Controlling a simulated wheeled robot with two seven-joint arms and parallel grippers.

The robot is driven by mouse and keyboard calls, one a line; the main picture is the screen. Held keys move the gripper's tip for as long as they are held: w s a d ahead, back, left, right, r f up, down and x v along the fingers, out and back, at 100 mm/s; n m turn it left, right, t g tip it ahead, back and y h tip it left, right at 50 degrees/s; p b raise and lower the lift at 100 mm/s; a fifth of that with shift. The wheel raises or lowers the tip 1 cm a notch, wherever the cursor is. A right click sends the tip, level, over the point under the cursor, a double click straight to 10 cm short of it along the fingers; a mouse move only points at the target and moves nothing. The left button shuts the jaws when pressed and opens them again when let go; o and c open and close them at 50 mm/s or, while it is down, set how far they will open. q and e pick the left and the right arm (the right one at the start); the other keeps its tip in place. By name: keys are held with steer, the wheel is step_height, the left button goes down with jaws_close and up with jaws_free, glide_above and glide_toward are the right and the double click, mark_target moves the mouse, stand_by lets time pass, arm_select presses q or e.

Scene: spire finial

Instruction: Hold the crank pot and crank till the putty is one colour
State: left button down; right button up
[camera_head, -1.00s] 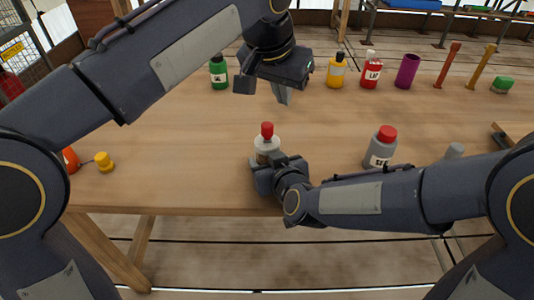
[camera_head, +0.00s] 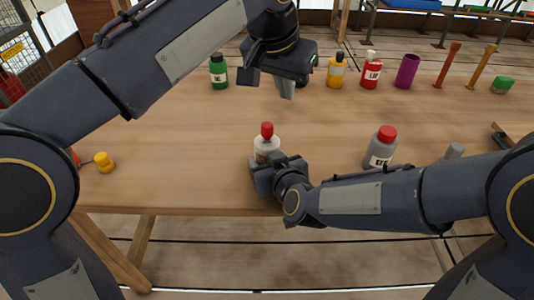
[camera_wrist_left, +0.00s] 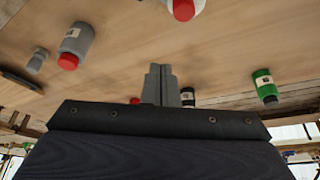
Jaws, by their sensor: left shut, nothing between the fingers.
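The crank pot appears to be the small whitish pot with an upright red top (camera_head: 266,146) near the table's front edge. Its red top and pale body also show at the top of the left wrist view (camera_wrist_left: 183,9). My right gripper (camera_head: 266,172) is low at the pot, with its fingers around the pot's lower part, hiding much of it. My left gripper (camera_head: 286,89) is above the table, behind and above the pot and apart from it. Its fingers are together and empty in the left wrist view (camera_wrist_left: 160,85). The putty cannot be seen.
A grey bottle with a red cap (camera_head: 381,148) stands right of the pot. Green (camera_head: 218,71), yellow (camera_head: 337,71) and red (camera_head: 371,70) bottles and a purple cup (camera_head: 407,71) stand along the back. A yellow piece (camera_head: 104,162) lies left. The middle of the table is clear.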

arm_select(q)
glide_above(274, 148)
steer(key=w+d, duration=0.1)
steer(key=d, duration=0.1)
steer(key=shift+w+a+f, duration=0.1)
steer(key=shift+w+f, duration=0.05)
steer(key=shift+f, duration=2.35)
steer(key=shift+f, duration=0.15)
steer(key=shift+f, duration=1.35)
steer(key=shift+a, duration=0.2)
steer(key=shift+a, duration=0.2)
steer(key=shift+s+a, duration=0.5)
steer(key=shift+s, duration=0.15)
steer(key=shift+w+d, duration=0.1)
steer(key=shift+d, duration=0.25)
steer(key=shift+r, duration=0.1)
